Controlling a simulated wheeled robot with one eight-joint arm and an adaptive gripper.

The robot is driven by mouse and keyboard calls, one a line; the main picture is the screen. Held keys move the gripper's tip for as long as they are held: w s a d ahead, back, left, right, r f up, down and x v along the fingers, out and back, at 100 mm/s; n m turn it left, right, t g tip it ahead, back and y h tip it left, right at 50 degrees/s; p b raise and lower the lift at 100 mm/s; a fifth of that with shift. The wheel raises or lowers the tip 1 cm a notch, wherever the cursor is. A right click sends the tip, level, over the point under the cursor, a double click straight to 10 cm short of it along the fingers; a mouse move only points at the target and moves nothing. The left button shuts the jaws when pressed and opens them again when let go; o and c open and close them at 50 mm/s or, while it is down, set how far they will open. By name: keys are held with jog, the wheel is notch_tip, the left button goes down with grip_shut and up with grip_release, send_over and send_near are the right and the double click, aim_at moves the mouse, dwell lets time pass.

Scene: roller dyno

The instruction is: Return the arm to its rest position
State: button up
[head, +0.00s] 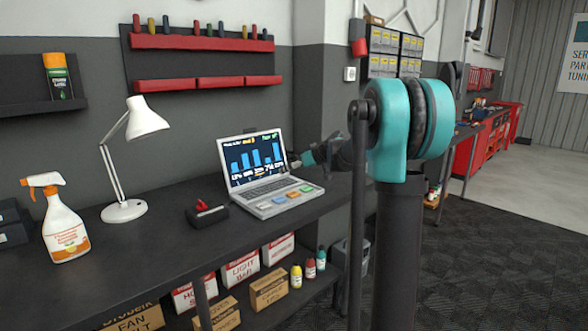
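My teal and black arm stands on its dark column at the right of the head view and reaches back over the workbench. My gripper (296,162) is small and dark in this view, just right of the laptop's screen. I cannot tell whether it touches the laptop, or whether its fingers are open or shut. The laptop (259,171) is open on the bench, with a bar chart on its screen and coloured keys at its front. Part of my forearm is hidden behind my own arm links.
The dark workbench (165,228) also bears a spray bottle (64,229), a white lamp (124,210) and a small black box with a red switch (206,213). Boxes and small bottles sit on the shelf below. The dark floor (490,265) at right is clear.

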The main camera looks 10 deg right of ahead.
jog(key=s+d+f+m+g+h, duration=0.1)
jog(key=s+d+f+m+h, duration=0.1)
jog(key=s+f, duration=0.6)
jog(key=s+d+f+m+g+h, duration=0.2)
jog(key=s+f, duration=0.7)
jog(key=s, duration=1.3)
jog(key=s+d+f+m+g+h, duration=0.2)
jog(key=s+f, duration=0.6)
jog(key=s, duration=0.7)
jog(key=shift+s+d+f+m+h, duration=0.2)
jog(key=shift+d+m+h, duration=0.15)
jog(key=shift+m+h, duration=0.2)
jog(key=shift+r, duration=0.1)
jog(key=shift+c, duration=0.2)
